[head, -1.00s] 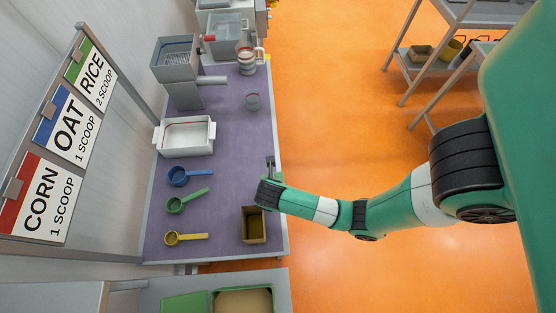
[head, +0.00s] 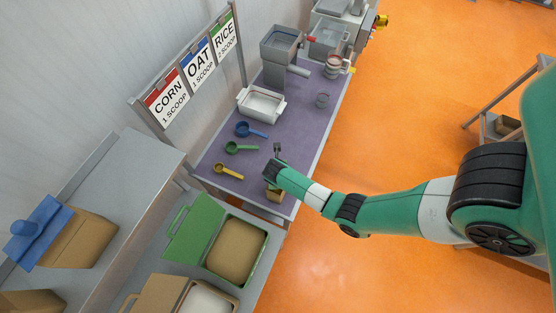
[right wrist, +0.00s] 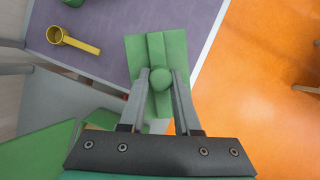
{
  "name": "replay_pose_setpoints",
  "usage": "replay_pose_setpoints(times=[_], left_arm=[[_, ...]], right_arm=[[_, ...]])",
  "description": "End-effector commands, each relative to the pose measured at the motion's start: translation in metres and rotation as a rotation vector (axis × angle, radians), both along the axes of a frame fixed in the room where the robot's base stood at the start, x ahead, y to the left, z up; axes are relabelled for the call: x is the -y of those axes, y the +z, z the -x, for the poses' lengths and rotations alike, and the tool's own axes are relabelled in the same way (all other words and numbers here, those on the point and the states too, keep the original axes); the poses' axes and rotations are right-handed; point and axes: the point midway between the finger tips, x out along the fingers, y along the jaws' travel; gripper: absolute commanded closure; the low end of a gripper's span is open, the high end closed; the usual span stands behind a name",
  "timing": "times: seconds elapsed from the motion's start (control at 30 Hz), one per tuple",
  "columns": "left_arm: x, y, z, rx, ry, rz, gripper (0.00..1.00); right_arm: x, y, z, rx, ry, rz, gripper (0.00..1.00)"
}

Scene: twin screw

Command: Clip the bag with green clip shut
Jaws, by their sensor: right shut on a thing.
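My right gripper (right wrist: 160,85) is shut on a green clip (right wrist: 136,52). The clip is a flat green piece with a round knob, and the knob sits between the two fingers. In the head view my right arm reaches over the near right corner of the purple counter, and its wrist hides the fingers and clip. My left gripper is not in view.
Blue, green and yellow scoops (head: 229,171) and a white tray (head: 262,106) lie on the counter (head: 300,135). A bin with a green lid (head: 197,225) stands nearer. At left, a brown bag (head: 85,242) carries a blue clip (head: 40,232). Open floor lies right.

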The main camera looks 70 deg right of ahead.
Motion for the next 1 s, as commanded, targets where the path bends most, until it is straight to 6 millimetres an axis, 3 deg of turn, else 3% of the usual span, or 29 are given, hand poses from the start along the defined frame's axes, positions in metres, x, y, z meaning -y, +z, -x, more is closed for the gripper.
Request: replay_pose_setpoints(times=[0.53,0.73,1.0], left_arm=[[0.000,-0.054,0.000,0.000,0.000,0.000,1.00],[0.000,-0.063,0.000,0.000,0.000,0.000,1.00],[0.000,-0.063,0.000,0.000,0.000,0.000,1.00]], right_arm=[[0.000,-0.048,0.000,0.001,0.000,0.000,1.00],[0.000,-0.062,0.000,-0.001,0.000,-0.001,1.00],[0.000,-0.063,0.000,0.000,0.000,0.000,1.00]])
